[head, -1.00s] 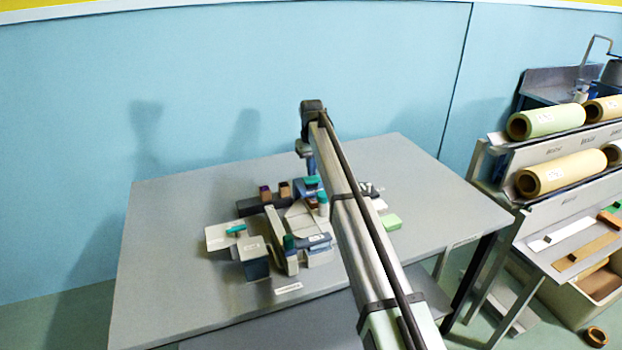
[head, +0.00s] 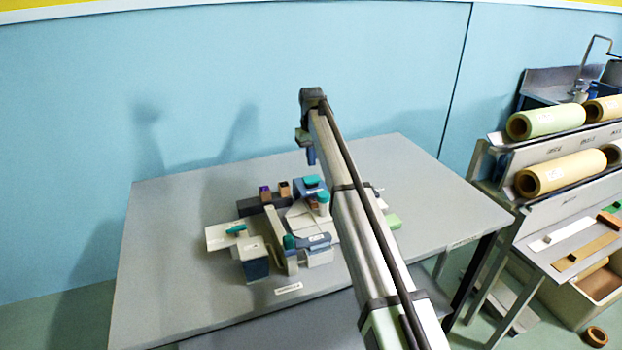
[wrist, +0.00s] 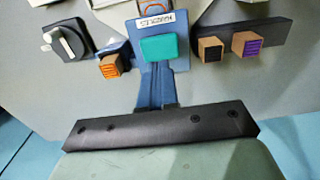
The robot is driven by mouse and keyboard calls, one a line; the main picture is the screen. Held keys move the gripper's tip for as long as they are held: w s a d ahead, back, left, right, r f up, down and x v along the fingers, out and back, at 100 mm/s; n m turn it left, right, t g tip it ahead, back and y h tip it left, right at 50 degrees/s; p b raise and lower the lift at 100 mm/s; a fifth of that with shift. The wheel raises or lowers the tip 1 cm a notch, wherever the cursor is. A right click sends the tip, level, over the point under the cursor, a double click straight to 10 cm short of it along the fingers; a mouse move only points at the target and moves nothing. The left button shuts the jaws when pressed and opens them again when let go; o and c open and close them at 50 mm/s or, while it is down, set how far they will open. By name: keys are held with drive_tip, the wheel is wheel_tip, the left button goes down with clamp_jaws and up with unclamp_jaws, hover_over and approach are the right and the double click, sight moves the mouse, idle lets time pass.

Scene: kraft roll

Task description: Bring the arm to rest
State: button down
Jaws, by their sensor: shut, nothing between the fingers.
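My gripper (head: 311,160) hangs at the far end of my raised arm, above the back of the grey table (head: 420,180). Its blue fingers point down, are shut and hold nothing. In the wrist view, the dark gripper body crosses the bottom and the blue fingers (wrist: 155,90) show close together above it. Below the gripper is the bench device, with a teal block (wrist: 158,47) on a blue labelled part. The gripper appears apart from the device. My arm hides part of the table's right side.
The device's pale plate (head: 220,236) and a dark blue box (head: 256,265) lie toward the table's front left. A green block (head: 393,222) sits right of my arm. A rack with paper rolls (head: 545,122) stands at the right. The table's left side is clear.

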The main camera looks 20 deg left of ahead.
idle(0.3)
